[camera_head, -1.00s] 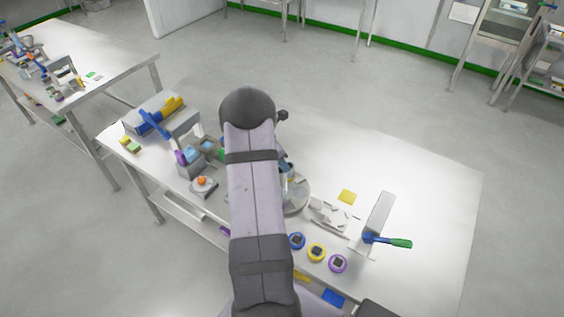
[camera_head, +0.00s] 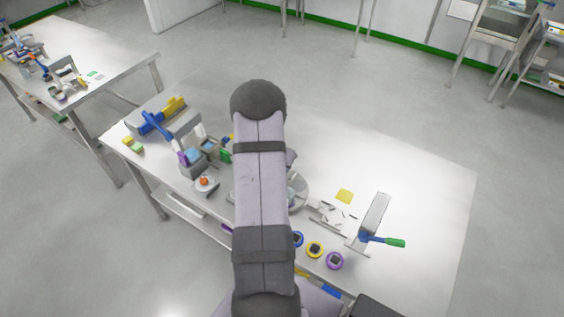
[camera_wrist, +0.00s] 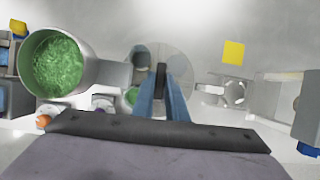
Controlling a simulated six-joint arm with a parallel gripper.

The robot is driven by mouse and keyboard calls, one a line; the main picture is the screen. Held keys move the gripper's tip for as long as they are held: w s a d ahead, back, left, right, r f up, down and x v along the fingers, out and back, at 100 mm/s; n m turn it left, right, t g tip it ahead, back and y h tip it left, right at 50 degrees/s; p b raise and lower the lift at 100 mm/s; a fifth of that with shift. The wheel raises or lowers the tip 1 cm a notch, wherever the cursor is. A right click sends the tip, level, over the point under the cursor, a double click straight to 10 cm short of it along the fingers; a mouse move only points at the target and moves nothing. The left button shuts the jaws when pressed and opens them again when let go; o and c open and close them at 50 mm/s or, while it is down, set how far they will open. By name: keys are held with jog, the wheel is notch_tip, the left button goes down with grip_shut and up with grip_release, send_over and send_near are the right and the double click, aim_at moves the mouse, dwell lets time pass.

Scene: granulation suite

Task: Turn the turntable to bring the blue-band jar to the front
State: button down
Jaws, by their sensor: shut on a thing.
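The turntable (camera_head: 299,194) is a pale grey round disc on the bench. My arm hides most of it in the head view. In the wrist view its disc (camera_wrist: 184,64) shows behind the fingers. My gripper (camera_wrist: 163,92) has blue fingers closed around a dark upright peg (camera_wrist: 161,74) at the disc. A grey cylindrical jar (camera_wrist: 140,58) and a small container with green contents (camera_wrist: 131,97) are beside the fingers. A large open container of green granules (camera_wrist: 55,64) is close at the left. I cannot make out a blue band on any jar.
Blue, yellow (camera_head: 315,250) and purple (camera_head: 335,261) ringed round items line the front edge. A white tray (camera_head: 333,217) and a stand with a green-tipped handle (camera_head: 395,243) are right of the turntable. Equipment (camera_head: 193,160) crowds the left. The far right bench is clear.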

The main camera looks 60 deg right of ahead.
jog(key=shift+s+d+r+n+t+p, duration=0.1)
jog(key=shift+n+t+p, duration=0.6)
jog(key=shift+n+p, duration=0.9)
jog(key=shift+n, duration=0.6)
jog(key=c, duration=1.8)
grip_release()
jog(key=shift+o, duration=0.2)
jog(key=v, duration=0.7)
jog(key=shift+s+r, duration=0.15)
jog(key=shift+c, duration=0.7)
